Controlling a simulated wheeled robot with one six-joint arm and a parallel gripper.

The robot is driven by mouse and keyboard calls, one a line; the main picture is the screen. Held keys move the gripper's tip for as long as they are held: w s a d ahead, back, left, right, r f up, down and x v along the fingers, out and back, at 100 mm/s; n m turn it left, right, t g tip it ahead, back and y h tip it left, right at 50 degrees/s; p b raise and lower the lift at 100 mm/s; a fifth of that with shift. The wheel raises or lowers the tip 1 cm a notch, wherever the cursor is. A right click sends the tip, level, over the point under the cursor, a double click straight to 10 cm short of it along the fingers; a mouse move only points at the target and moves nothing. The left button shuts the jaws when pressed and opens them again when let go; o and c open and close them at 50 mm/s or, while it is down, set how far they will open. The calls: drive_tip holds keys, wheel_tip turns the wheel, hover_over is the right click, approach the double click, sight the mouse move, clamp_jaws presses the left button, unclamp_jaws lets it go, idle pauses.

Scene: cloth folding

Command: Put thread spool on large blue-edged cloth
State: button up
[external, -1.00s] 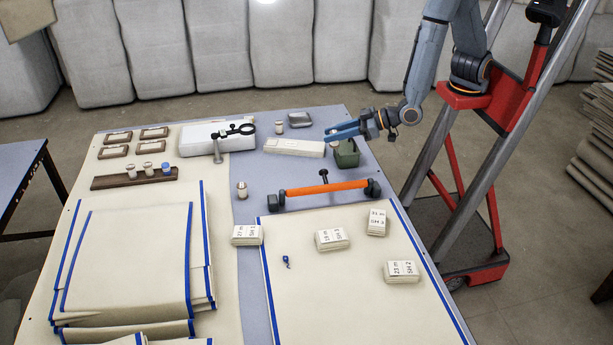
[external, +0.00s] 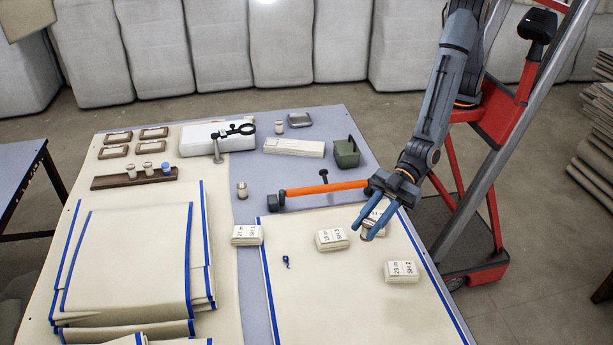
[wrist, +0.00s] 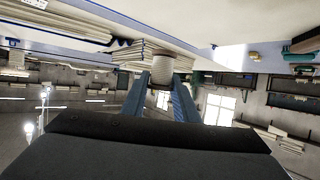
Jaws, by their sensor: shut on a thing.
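The large blue-edged cloth (external: 325,295) lies spread on the right front of the table. My gripper (external: 365,235) is over its upper right part, angled down, and its fingers are closed on a pale thread spool (wrist: 161,98). In the wrist view the spool sits between my two blue fingers (wrist: 161,104). In the external view the spool is mostly hidden by the fingers. I cannot tell whether it touches the cloth. A labelled bundle (external: 384,222) lies right beside my fingers, partly covered by them.
Other labelled bundles (external: 332,239) (external: 401,271) and a small blue item (external: 287,262) lie on the cloth. An orange-handled bar (external: 325,188) stands behind it. A folded blue-edged cloth stack (external: 125,260) is at left. The cloth's front middle is clear.

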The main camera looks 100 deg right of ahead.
drive_tip(key=s+a+n+g+y, duration=0.1)
drive_tip(key=s+a, duration=0.1)
drive_tip(key=a, duration=0.3)
drive_tip(key=s+a+n+g+y+b, duration=0.1)
drive_tip(key=s+a, duration=0.1)
drive_tip(key=a, duration=0.2)
drive_tip(key=s+a+n+g+y+b, duration=0.1)
drive_tip(key=s+a+n, duration=0.1)
drive_tip(key=a, duration=0.3)
drive_tip(key=shift+s+a+r+g+y, duration=0.25)
drive_tip(key=shift+s+a+g+y, duration=0.05)
drive_tip(key=shift+a+y, duration=0.1)
drive_tip(key=shift+c, duration=0.2)
wheel_tip(320, 180, down, 11)
drive_tip(key=shift+d+r+p, duration=0.1)
drive_tip(key=shift+d+p, duration=0.05)
drive_tip(key=shift+p, duration=0.15)
drive_tip(key=shift+f, duration=2.05)
drive_tip(key=shift+f, duration=0.15)
drive_tip(key=o, duration=1)
drive_tip(key=shift+o, duration=0.3)
drive_tip(key=shift+d+r, duration=0.1)
drive_tip(key=shift+r, duration=0.15)
drive_tip(key=v, duration=1.1)
drive_tip(key=shift+s+d+r+b, duration=0.15)
drive_tip(key=shift+s+d+b, duration=0.1)
drive_tip(key=shift+b, duration=0.15)
